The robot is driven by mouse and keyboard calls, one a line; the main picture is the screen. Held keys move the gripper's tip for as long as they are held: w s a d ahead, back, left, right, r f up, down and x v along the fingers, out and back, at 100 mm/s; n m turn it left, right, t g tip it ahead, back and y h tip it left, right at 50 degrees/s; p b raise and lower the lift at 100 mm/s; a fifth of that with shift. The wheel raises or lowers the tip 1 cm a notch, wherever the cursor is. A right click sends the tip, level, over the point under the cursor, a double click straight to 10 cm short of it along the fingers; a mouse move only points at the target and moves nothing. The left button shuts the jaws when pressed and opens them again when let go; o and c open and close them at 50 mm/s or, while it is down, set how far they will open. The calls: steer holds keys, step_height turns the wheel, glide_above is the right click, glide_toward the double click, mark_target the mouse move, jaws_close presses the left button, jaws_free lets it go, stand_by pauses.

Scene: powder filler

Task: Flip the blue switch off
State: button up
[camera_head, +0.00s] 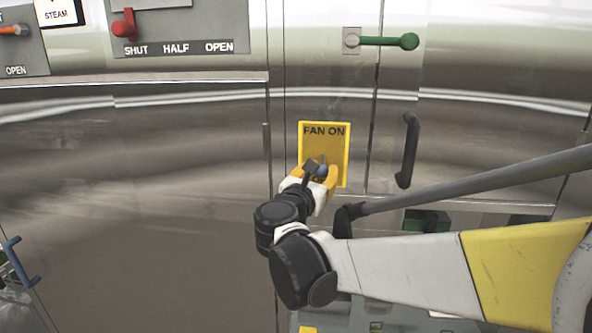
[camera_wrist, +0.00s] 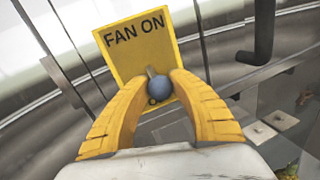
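My gripper (camera_wrist: 161,80) reaches the panel from below. Its two yellow fingers bend inward, one on each side of the knob, with the tips close against it. In the head view my gripper (camera_head: 320,168) covers the lower part of the panel and most of the switch.
A black vertical handle (camera_head: 407,150) is right of the panel. A green lever (camera_head: 388,41) is above on the steel cabinet. A red lever (camera_head: 125,25) sits at upper left by "SHUT HALF OPEN". A blue handle (camera_head: 18,262) is at lower left. The steel front left of the panel is clear.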

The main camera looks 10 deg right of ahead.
jaws_close()
step_height(320, 180, down, 2)
steer(key=t+h+b, duration=0.1)
steer(key=b, duration=0.4)
steer(key=shift+w+d+f+m, duration=0.1)
steer(key=shift+f+m, duration=0.05)
steer(key=shift+m, duration=0.15)
steer(key=t+b, duration=0.1)
steer(key=b, duration=0.1)
steer(key=t+h+b, duration=0.1)
steer(key=b, duration=0.1)
steer(key=shift+w+f+m, duration=0.2)
steer(key=shift+m, duration=0.1)
steer(key=shift+r, duration=0.1)
steer(key=o, duration=0.9)
jaws_free()
steer(key=shift+c, duration=0.2)
